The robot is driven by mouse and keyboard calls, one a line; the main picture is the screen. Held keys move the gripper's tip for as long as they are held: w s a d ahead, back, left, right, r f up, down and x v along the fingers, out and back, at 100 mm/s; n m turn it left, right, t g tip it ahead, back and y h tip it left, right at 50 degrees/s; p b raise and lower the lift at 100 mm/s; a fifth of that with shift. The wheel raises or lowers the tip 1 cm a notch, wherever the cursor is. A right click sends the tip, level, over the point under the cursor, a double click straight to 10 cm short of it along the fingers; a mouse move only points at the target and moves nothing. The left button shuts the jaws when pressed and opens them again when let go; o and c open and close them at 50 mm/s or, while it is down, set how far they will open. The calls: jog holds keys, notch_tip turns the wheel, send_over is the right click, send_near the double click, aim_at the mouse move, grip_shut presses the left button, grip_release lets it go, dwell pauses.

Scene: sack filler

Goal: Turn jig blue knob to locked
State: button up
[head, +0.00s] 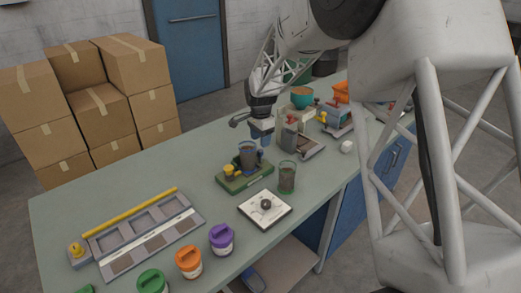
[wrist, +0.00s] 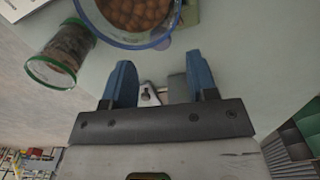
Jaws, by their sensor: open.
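The jig (head: 241,183) is a green base on the bench, with a dark, blue-rimmed cup (head: 248,158) standing in it. A yellow knob (head: 228,169) is at its left. A small blue part (head: 261,155) shows at its right beside the cup, apparently the blue knob; its turn position is too small to tell. My gripper (head: 262,139) is just above and behind the cup, with blue fingers pointing down. In the wrist view my gripper (wrist: 162,82) is open, with nothing between its fingers. The cup of brown pellets (wrist: 136,14) is ahead of them.
A green-rimmed glass (head: 287,177) stands right of the jig, near a white plate with a black dial (head: 265,207). Lidded jars (head: 189,261) and a grey tray (head: 145,233) lie left.

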aim_at(260, 150)
jog(key=shift+f, duration=2.55)
jog(key=c, duration=0.9)
